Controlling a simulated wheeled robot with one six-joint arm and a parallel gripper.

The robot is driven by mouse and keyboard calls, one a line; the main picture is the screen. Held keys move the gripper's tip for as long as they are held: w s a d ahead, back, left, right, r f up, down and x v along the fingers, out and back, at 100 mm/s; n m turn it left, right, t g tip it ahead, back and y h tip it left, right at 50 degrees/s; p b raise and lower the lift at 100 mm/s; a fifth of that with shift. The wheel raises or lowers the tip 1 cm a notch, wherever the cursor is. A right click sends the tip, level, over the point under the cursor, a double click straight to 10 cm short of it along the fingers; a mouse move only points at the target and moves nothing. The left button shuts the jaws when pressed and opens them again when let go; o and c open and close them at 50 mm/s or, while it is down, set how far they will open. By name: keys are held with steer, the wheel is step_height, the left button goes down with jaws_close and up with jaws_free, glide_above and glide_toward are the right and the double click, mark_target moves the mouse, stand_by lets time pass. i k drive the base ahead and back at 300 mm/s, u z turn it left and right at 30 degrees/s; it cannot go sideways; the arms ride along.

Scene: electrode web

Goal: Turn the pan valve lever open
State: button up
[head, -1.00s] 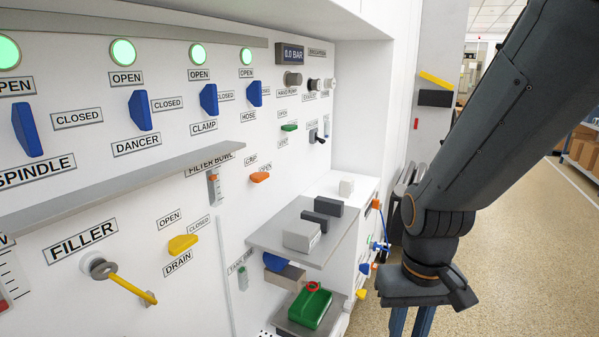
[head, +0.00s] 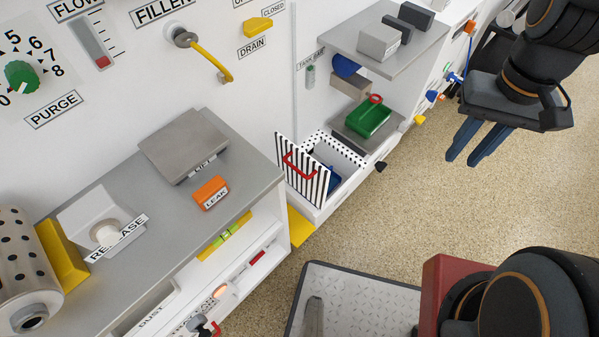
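No label naming a pan valve is readable in the head view, so I cannot tell which lever is the pan valve lever. Small levers stand on the right side of the cabinet: a yellow one (head: 420,119), a blue one (head: 432,96) and an orange one (head: 470,27). A yellow drain lever (head: 258,26) and a long yellow filler handle (head: 208,52) are on the white panel. My gripper (head: 464,160) hangs over the floor at the upper right, blue fingers pointing down, apart and empty. It is right of the small levers, touching nothing.
A grey counter (head: 235,150) bears a metal plate and an orange leak block (head: 211,193). A spotted bin (head: 338,153) and a green tray (head: 368,118) are at the cabinet's low end. A grey shelf (head: 345,40) juts out above. Open floor (head: 400,215) lies to the right.

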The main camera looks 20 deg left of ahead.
mark_target(418, 119)
steer(key=k, duration=1.3)
steer(key=z, duration=0.65)
steer(key=i, duration=1.9)
steer(key=u, duration=0.75)
steer(key=k, duration=0.5)
steer(key=z, duration=0.55)
steer(key=i, duration=0.7)
steer(key=z, duration=0.1)
